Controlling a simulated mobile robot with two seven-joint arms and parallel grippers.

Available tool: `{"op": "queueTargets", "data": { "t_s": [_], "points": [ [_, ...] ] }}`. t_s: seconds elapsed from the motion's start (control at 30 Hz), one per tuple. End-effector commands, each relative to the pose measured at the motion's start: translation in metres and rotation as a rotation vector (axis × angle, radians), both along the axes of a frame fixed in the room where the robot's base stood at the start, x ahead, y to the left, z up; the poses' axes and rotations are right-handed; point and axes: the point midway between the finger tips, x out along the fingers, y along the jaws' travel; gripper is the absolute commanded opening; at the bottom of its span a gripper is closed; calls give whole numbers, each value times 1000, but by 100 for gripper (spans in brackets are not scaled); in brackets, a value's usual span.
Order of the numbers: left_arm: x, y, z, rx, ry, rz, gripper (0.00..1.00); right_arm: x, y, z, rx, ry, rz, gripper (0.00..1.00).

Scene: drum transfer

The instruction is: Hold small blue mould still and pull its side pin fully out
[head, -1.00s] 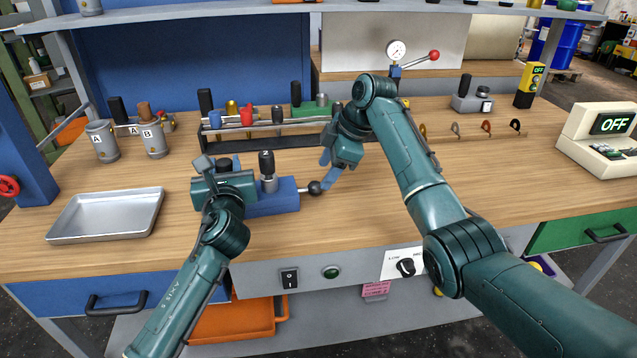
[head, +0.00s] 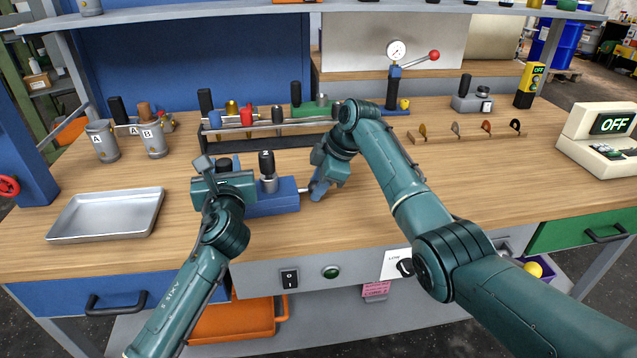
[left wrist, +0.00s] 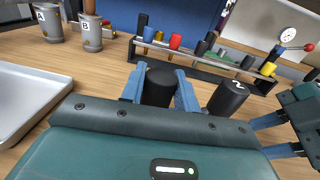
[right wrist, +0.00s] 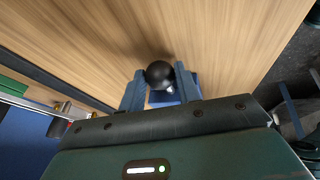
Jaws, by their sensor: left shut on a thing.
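The small blue mould (head: 277,196) sits on the bench, with a black-topped post marked 2 (head: 267,164) standing on it. My left gripper (left wrist: 160,90) is shut on a black upright knob (left wrist: 158,86) at the mould's left end. The side pin (head: 305,190) sticks out of the mould's right end as a short metal rod. Its black ball end (right wrist: 159,73) shows between the fingers of my right gripper (right wrist: 160,88), which look open around it. In the head view the right gripper (head: 318,188) hides the ball.
A metal tray (head: 106,214) lies at the left. Grey pots A (head: 103,141) and B (head: 153,138) and a tool rack (head: 268,135) stand behind the mould. A pressure-gauge press (head: 396,85) stands behind my right arm. The bench front right of the mould is clear.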

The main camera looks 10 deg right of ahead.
Motion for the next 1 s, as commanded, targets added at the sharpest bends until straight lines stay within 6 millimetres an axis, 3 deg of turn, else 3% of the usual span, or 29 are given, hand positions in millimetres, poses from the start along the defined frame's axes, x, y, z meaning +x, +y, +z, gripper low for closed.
{"op": "queueTargets", "data": {
  "t_s": [0.37, 0.57, 0.8, 1.0],
  "points": [
    [0, 0, 1, -1, -1, -1, 0, 0, 0, 0, 0, -1, 0, 0],
    [0, 0, 1, -1, -1, -1, 0, 1, -3, 0, -1, 0, -1, 0],
    [0, 0, 1, -1, -1, 0, 0, 4, -37, 0, -2, -1, -4, 0],
    [0, 1, 1, -1, -1, 1, 0, 4, -42, 0, -2, -2, -5, 0]
  ]
}}
